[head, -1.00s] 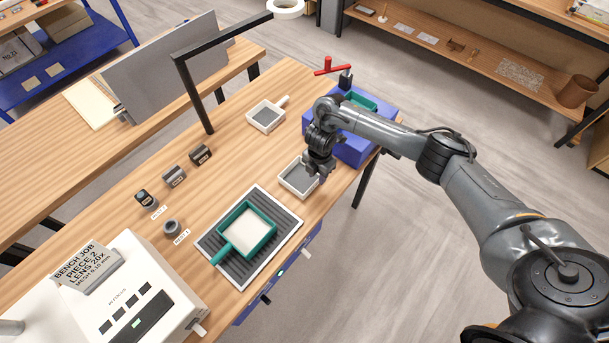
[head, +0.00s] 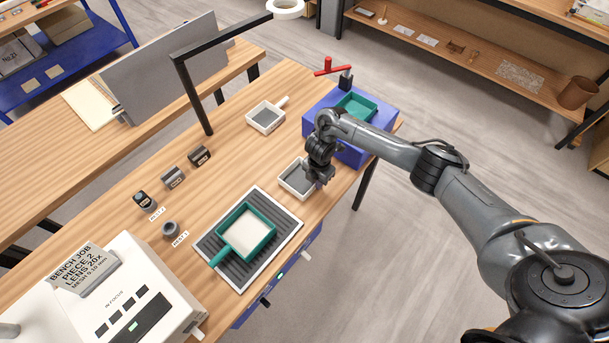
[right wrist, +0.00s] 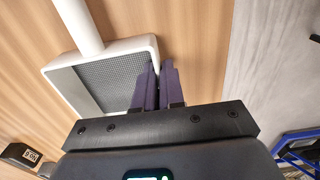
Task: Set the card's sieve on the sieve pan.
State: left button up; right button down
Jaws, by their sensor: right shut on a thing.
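A white-framed sieve with grey mesh (head: 293,182) lies on the bench; it also shows in the right wrist view (right wrist: 108,84) with its white handle. My right gripper (head: 314,182) is shut on the sieve's side wall, its purple fingers (right wrist: 159,72) on either side of it. A second white sieve (head: 265,117) lies farther back. A teal pan with a handle (head: 248,231), pale inside, sits on a ribbed mat. Another teal pan (head: 357,106) is on a blue block. The card (head: 84,268) reads piece 2, lens 20x and a mesh size, blurred. My left gripper is out of view.
The blue block (head: 345,151) with a red-handled post (head: 346,75) stands behind my right arm. Several small dark blocks and cups, including a grey cup (head: 171,229), are on the left. A white device (head: 137,300) is at the front. A black stand (head: 193,95) rises behind.

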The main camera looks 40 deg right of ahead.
jog(key=shift+r, duration=0.65)
notch_tip(320, 180, up, 7)
jog(key=p, duration=0.3)
jog(key=shift+r, duration=0.1)
jog(key=shift+r+p, duration=0.55)
jog(key=shift+r, duration=0.2)
jog(key=c, duration=1.9)
grip_release()
grip_shut()
